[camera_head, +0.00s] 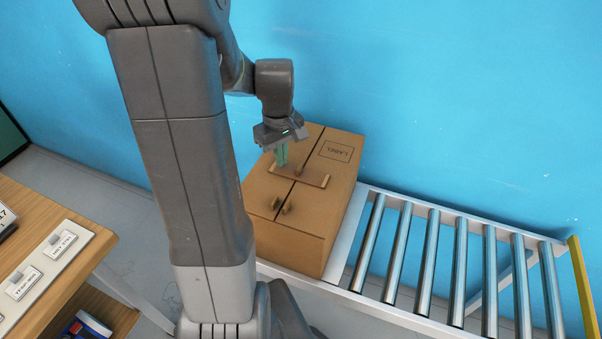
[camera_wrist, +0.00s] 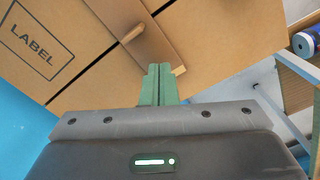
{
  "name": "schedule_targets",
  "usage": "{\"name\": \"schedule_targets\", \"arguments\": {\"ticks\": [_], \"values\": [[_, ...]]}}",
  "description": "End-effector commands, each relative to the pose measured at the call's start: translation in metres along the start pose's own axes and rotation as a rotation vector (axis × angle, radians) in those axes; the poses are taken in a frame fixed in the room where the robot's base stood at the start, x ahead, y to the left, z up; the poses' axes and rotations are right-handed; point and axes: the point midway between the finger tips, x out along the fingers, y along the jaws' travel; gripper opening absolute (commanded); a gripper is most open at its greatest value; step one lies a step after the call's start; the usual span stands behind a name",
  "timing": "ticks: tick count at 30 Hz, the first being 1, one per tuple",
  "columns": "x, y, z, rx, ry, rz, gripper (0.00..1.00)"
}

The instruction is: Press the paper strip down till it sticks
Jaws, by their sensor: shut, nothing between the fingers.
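A closed cardboard box (camera_head: 312,235) stands on the roller conveyor, with a dark seam running along its top. A brown paper strip (camera_head: 312,179) lies across that seam; it also shows in the wrist view (camera_wrist: 166,34). A small raised tab stands near the strip's middle. Whether the strip lies fully flat I cannot tell. My gripper (camera_head: 281,163), with green fingers, points down at the strip's left part. In the wrist view the fingers (camera_wrist: 158,68) are together with nothing between them, their tips at or just above the strip; contact is unclear.
A printed label (camera_head: 337,151) is on the box's far right part. Small brown tabs (camera_head: 287,208) stand near the box front. Bare rollers (camera_head: 425,260) extend right. A wooden desk (camera_head: 60,200) with tagged items is at left. A blue wall is close behind.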

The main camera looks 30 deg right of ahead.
Motion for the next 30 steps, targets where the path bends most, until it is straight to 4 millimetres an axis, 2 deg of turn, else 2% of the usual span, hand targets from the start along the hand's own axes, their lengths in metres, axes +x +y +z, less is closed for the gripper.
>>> {"name": "schedule_targets", "arguments": {"ticks": [30], "values": [[0.014,0.0,0.0,0.0,0.0,0.0,0.0]]}}
